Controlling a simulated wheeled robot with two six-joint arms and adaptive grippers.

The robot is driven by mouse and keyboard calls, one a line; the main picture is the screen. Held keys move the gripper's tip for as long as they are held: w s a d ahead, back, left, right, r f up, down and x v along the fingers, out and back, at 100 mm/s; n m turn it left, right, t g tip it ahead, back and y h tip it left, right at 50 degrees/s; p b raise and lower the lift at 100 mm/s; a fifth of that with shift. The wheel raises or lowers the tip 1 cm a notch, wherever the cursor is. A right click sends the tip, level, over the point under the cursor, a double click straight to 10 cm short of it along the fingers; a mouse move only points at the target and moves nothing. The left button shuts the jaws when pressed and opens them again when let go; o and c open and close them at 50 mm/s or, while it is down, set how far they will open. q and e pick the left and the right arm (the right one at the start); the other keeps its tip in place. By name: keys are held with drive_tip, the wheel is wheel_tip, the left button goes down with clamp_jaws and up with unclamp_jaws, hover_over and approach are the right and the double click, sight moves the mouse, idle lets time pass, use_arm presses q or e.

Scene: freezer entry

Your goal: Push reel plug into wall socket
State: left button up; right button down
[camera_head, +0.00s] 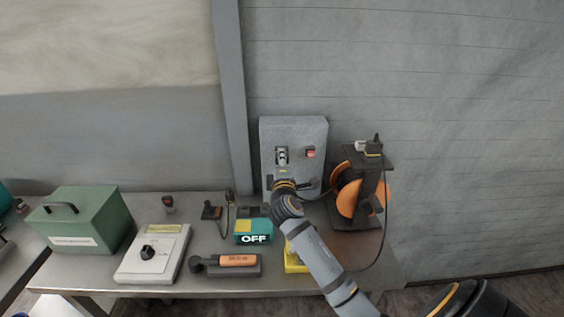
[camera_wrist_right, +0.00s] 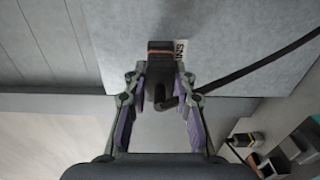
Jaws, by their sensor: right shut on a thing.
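The grey wall box (camera_head: 315,130) stands at the back of the bench, with a dark-and-white fitting (camera_head: 282,156) and a red switch (camera_head: 310,153) on its face. My right gripper (camera_head: 284,184) is at the lower front of this box and hides part of it. In the right wrist view my right gripper (camera_wrist_right: 160,88) is shut on the black reel plug (camera_wrist_right: 159,96). A dark block with orange bands (camera_wrist_right: 160,48) lies straight ahead of the plug against the grey face. I cannot tell whether the plug is seated. My left gripper is out of view.
The orange cable reel (camera_head: 347,196) stands right of the box; its cable (camera_wrist_right: 255,66) runs right from the plug. A teal OFF unit (camera_head: 254,231), a yellow item (camera_head: 294,262), a white dial box (camera_head: 153,253) and a green case (camera_head: 82,220) occupy the bench.

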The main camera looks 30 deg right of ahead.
drive_tip(key=shift+w+d+r, duration=0.1)
drive_tip(key=shift+w, duration=0.05)
drive_tip(key=c, duration=1)
unclamp_jaws()
drive_tip(key=shift+c, duration=0.2)
drive_tip(key=o, duration=0.6)
drive_tip(key=shift+p+v, duration=0.5)
drive_tip(key=shift+v, duration=3)
